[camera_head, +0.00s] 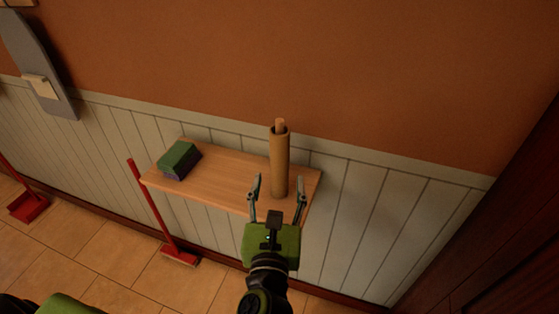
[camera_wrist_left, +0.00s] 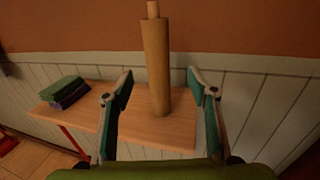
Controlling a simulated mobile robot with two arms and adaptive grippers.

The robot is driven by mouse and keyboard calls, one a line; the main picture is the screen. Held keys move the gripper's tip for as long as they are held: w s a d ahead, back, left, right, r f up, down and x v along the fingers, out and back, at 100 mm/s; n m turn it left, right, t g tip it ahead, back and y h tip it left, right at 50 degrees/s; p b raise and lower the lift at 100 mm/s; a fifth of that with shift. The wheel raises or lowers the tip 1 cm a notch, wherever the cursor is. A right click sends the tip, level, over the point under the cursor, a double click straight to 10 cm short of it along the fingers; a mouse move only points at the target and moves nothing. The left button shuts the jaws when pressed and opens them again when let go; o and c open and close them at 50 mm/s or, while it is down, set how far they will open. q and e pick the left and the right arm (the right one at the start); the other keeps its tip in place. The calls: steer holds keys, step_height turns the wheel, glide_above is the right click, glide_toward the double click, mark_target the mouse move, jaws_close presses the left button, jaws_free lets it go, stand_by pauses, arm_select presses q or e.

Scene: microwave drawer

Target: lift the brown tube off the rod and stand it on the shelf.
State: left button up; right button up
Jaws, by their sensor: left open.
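The brown tube (camera_head: 279,165) stands upright at the right part of the wooden shelf (camera_head: 228,179). The rod (camera_head: 280,125) pokes out of its top, so the tube is around the rod. In the left wrist view the tube (camera_wrist_left: 156,65) rises in the middle, with the rod tip (camera_wrist_left: 153,9) above it. My left gripper (camera_head: 280,182) is open at the shelf's front edge. Its fingers are spread to either side of the tube's lower part in the picture, with a gap on both sides. The tube's base shows on the shelf (camera_wrist_left: 140,128) in the wrist view.
A stack of green and dark sponge-like blocks (camera_head: 178,160) lies on the shelf's left part. The shelf's middle is bare. A red-handled brush (camera_head: 152,205) leans at the shelf's left end. A red dustpan (camera_head: 28,207) stands further left. The panelled wall is close behind.

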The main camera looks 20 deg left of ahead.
mark_target(279, 158)
arm_select(q)
steer(key=p+x, duration=0.1)
steer(key=x, duration=0.5)
steer(key=shift+w+a, duration=0.1)
steer(key=shift+w, duration=0.1)
steer(key=shift+w+a+r+p, duration=0.1)
steer(key=shift+w+r+p, duration=0.15)
steer(key=shift+p, duration=0.2)
steer(key=p+x, duration=0.1)
steer(key=x, duration=0.3)
steer(key=shift+w+a+p, duration=0.15)
steer(key=shift+a+p, duration=0.1)
steer(key=shift+p, duration=0.15)
steer(key=shift+w+f, duration=0.1)
steer(key=shift+w, duration=0.05)
steer(key=c, duration=0.9)
